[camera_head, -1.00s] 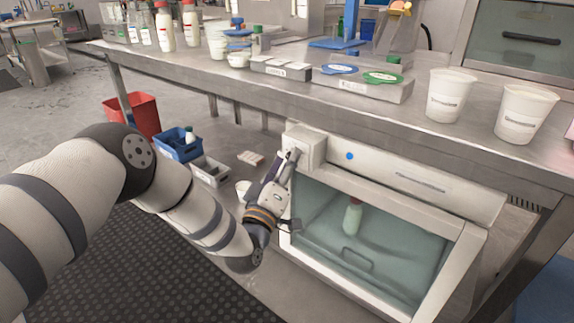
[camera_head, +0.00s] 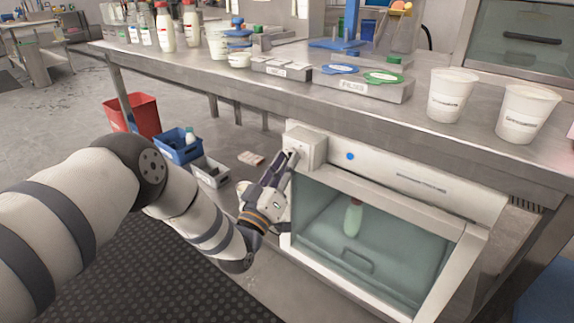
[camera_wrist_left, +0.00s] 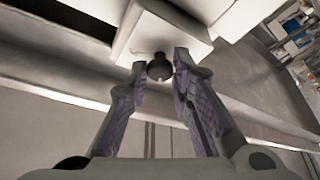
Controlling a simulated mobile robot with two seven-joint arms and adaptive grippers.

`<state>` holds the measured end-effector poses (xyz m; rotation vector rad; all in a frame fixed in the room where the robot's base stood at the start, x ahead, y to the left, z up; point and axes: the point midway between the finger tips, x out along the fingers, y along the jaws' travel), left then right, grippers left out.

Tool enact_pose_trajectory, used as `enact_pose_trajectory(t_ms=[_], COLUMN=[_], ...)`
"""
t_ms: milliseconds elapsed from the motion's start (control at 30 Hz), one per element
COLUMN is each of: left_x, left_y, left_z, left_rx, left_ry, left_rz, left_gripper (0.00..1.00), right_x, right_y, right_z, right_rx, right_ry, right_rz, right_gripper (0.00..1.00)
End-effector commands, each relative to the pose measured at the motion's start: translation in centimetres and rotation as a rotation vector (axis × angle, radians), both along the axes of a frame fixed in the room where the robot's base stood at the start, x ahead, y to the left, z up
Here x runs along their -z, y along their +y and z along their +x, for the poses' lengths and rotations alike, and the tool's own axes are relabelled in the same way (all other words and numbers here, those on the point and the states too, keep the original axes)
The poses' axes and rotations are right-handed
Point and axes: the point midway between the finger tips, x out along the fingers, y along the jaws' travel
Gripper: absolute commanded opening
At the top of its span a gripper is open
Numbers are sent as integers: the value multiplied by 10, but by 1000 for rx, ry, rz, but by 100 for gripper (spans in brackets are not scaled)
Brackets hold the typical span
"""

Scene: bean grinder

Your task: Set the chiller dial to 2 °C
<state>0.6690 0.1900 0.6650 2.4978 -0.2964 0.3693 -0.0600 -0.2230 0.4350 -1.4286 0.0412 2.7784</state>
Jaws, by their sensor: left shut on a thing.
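The chiller (camera_head: 410,185) is a white under-bench cabinet with a glass front, and a bottle with a green top stands inside. A white box (camera_head: 307,146) sticks out at its upper left corner. In the left wrist view a small dark round knob, the dial (camera_wrist_left: 159,67), sits on the underside or face of that box. My left gripper (camera_head: 290,157) is at the box, its two fingers on either side of the dial and shut on it. The dial's marks and setting cannot be read. My right gripper is not in view.
The steel bench (camera_head: 225,85) overhangs the chiller and carries white cups (camera_head: 450,95), several bottles and a tray with blue and green lids (camera_head: 365,82). A red bin (camera_head: 132,115) and a blue crate (camera_head: 178,145) stand on the floor at left.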

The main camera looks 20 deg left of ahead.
Motion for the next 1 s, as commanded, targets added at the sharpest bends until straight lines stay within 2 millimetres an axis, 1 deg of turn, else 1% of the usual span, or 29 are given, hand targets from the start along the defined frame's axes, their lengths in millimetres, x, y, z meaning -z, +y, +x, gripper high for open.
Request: enact_pose_trajectory(t_ms=[567,1000], left_x=[2,1], left_y=[3,7], left_z=[1,2], left_rx=[2,3], left_ry=[-186,-330], left_rz=[515,909], left_gripper=[0,0], right_x=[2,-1], right_y=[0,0], right_z=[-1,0], right_rx=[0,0], right_ry=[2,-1], right_rz=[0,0], right_gripper=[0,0])
